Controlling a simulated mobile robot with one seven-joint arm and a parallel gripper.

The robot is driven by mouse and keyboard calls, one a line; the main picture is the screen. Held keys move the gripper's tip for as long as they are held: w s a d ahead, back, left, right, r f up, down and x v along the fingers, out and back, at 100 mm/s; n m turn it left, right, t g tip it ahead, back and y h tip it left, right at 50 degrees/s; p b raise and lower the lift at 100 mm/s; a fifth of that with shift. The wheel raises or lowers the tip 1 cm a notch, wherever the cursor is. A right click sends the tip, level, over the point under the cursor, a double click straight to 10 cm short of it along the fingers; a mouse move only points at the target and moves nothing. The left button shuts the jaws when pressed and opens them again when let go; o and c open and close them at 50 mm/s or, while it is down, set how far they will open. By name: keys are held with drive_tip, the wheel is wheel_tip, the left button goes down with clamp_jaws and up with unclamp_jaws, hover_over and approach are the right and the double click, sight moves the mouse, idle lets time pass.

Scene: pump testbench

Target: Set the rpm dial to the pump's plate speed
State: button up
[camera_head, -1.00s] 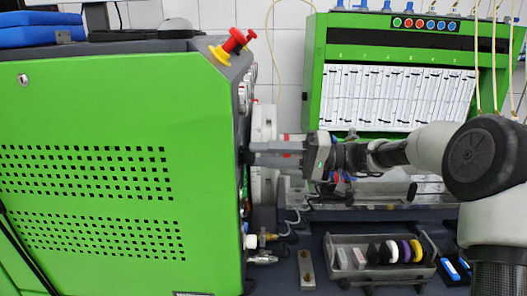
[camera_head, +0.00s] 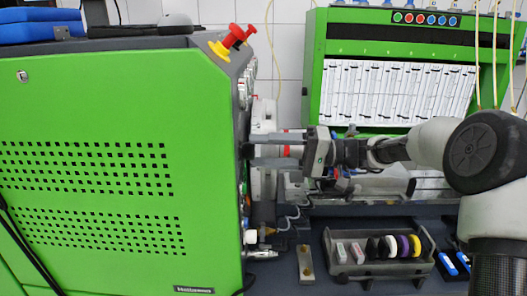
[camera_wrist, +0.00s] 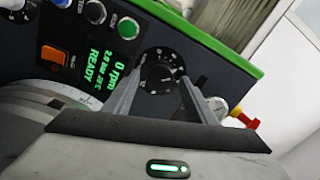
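The black rpm dial (camera_wrist: 162,70) with white scale marks is on the dark control panel in the wrist view. My gripper (camera_wrist: 160,82) has its two fingers spread, one on each side of the dial; contact is not visible. The green display (camera_wrist: 105,65) left of the dial reads 0 rpm, about 2.0 bar, a temperature and READY. In the head view my gripper (camera_head: 251,151) reaches the right-hand face of the green testbench (camera_head: 85,100), and the dial is hidden there. No readable pump plate shows in either view.
An orange switch (camera_wrist: 52,54), a green button (camera_wrist: 128,28) and other knobs share the panel. A red emergency stop (camera_head: 236,36) is on top of the bench. A tray of colored discs (camera_head: 340,268) stands below my arm. A green rack (camera_head: 400,131) stands behind.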

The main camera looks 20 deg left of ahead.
drive_tip(key=v, duration=1.7)
drive_tip(key=shift+d+b, duration=0.2)
drive_tip(key=shift+b, duration=0.15)
